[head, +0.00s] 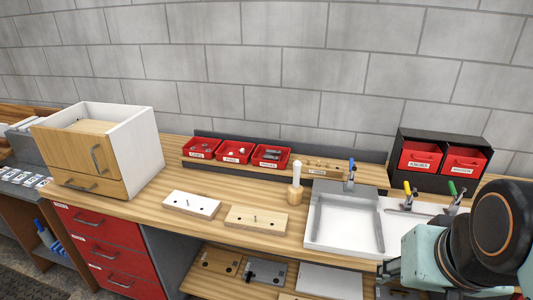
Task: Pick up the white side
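A small white board (190,205) with dark holes and a short pin lies flat on the wooden bench, left of a similar light wood board (256,219). A wooden drawer cabinet (95,150) with a white right side panel (138,146) stands at the bench's left end. White thus shows on both the small board and the cabinet panel. My gripper (389,272) shows only in part at the lower right, in front of the bench and far right of both. Its fingers are mostly hidden, and nothing held in it can be made out.
A wooden post with a white top (296,184) stands near a grey-white tray (317,228). Toggle clamps (407,194) and a black rack of red boxes (441,158) are at right. Bench space around the boards is clear.

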